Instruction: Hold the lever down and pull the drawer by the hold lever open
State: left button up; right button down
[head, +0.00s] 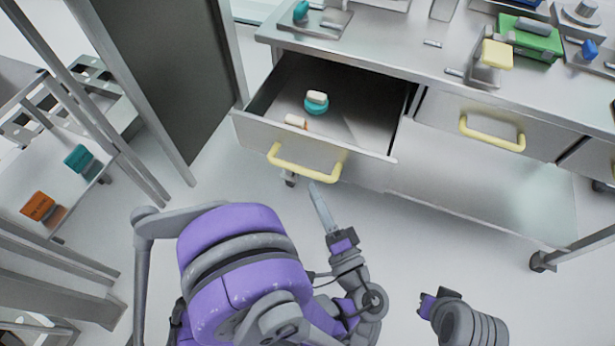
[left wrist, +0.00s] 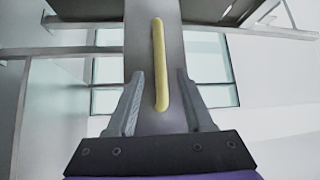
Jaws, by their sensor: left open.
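The left drawer (head: 370,150) is pulled open and has a yellow bar handle (head: 307,168). A yellow-topped lever (head: 497,54) stands on the bench top above a second drawer (head: 545,130). That drawer looks shut and has its own yellow handle (head: 492,138). My left gripper (head: 318,192) is just in front of the open drawer's handle. In the left wrist view its fingers (left wrist: 160,90) are apart, with a yellow handle (left wrist: 159,50) ahead and between them, and I cannot tell if they touch it. My right gripper (head: 430,303) is low at the right, away from the bench, its fingers unclear.
A teal and white item (head: 317,102) and a small white and orange item (head: 296,121) lie in the open drawer. A green box (head: 530,38) stands on the bench. A shelf rack (head: 75,190) is at the left. The floor in front of the bench is clear.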

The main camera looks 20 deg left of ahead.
pick_arm(q)
jog(key=v, duration=0.3)
jog(key=shift+s+d, duration=0.25)
jog(key=shift+s, duration=0.05)
pick_arm(e)
jog(key=shift+r, duration=0.1)
pick_arm(q)
jog(key=shift+f, duration=0.1)
jog(key=s+a+f+n+g+h, duration=0.2)
jog(key=a+f+g+h, duration=0.65)
jog(key=a, duration=0.45)
jog(key=s+d+r+n+h, duration=0.1)
jog(key=s+d+n+h, duration=0.2)
jog(key=s+n+h, duration=0.25)
notch_tip(320, 180, up, 26)
jog(key=w+p, duration=0.2)
jog(key=p, duration=2)
jog(key=shift+d+p, duration=0.2)
jog(key=shift+p, duration=0.15)
pick_arm(e)
notch_tip(320, 180, up, 26)
jog(key=w+t, duration=0.1)
